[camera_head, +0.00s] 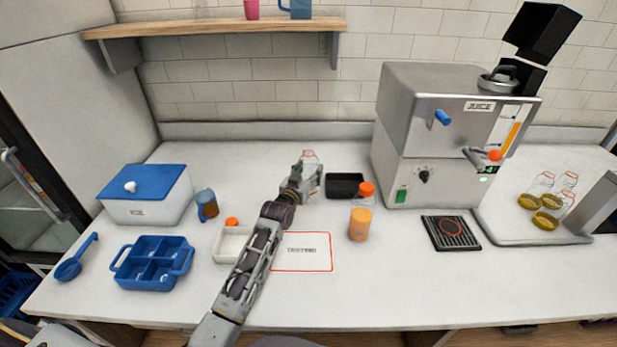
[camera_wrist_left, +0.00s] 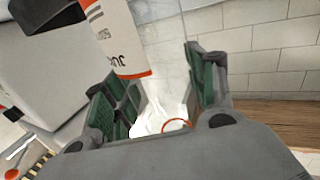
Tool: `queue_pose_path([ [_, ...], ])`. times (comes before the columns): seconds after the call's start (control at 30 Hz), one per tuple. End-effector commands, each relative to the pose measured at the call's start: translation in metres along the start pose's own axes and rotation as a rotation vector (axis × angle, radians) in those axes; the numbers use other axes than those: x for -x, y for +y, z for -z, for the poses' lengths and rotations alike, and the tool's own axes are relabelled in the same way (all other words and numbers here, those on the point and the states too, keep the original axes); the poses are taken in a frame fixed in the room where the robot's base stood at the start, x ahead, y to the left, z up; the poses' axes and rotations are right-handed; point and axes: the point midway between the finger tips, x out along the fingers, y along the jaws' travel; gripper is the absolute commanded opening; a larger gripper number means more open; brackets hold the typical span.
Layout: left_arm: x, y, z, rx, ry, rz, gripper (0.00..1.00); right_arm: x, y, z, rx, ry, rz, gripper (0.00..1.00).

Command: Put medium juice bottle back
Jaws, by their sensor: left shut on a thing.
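My left gripper (camera_head: 304,179) is shut on a clear bottle (camera_head: 309,157) near the back middle of the counter. In the left wrist view the bottle shows a white label with orange bands (camera_wrist_left: 115,38) and lettering, and it runs between the green-padded fingers (camera_wrist_left: 160,95). The bottle looks empty, and its lower part is hidden by the gripper in the head view. I cannot tell whether it touches the counter. An orange-filled bottle (camera_head: 360,225) stands to the right, with an orange-capped clear bottle (camera_head: 369,201) just behind it. My right gripper is not in view.
A black tray (camera_head: 345,184) lies right beside the held bottle. The steel juicer (camera_head: 431,130) stands right of it. Several clear bottles (camera_head: 568,180) stand at the far right. A white mat (camera_head: 304,262), white tray (camera_head: 229,258) and blue divided tray (camera_head: 152,262) lie in front.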

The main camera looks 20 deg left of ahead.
Motion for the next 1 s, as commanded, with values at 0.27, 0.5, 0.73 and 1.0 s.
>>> queue_pose_path([
  [0.27,0.000,0.000,-0.019,0.001,0.001,0.000,0.00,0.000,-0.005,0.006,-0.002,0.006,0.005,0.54],
  [0.5,0.000,0.000,-0.019,0.001,0.001,0.000,0.00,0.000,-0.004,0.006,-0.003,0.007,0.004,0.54],
  [0.73,-0.001,0.000,-0.022,0.001,0.000,0.000,0.65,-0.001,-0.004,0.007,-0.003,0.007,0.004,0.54],
  [1.0,0.000,0.000,-0.022,0.001,0.000,0.000,0.78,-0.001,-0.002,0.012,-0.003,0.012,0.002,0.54],
])
